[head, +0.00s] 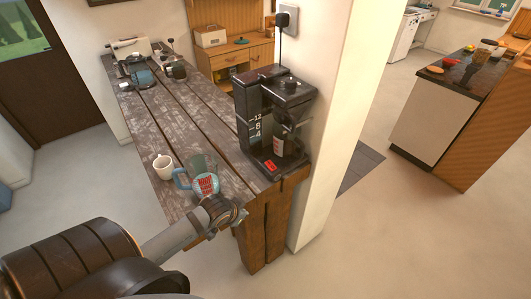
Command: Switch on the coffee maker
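The black coffee maker (250,112) stands upright at the near right end of the wooden table, against the white pillar. A red switch (270,164) shows on its base at the front left. I cannot tell whether the switch is lit. A glass carafe (279,142) sits in the machine. My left arm reaches in from the bottom left. The end of it, at my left gripper (226,212), is in front of the table's near edge, below and left of the switch and apart from the machine. Its fingers are too unclear to read. My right gripper is out of view.
A white mug (163,166) and a clear jug with a blue handle (182,179) stand on the table (176,122) left of the coffee maker. Several kitchen items stand at its far end. A power plug (287,19) is on the pillar (329,120). Open floor lies right.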

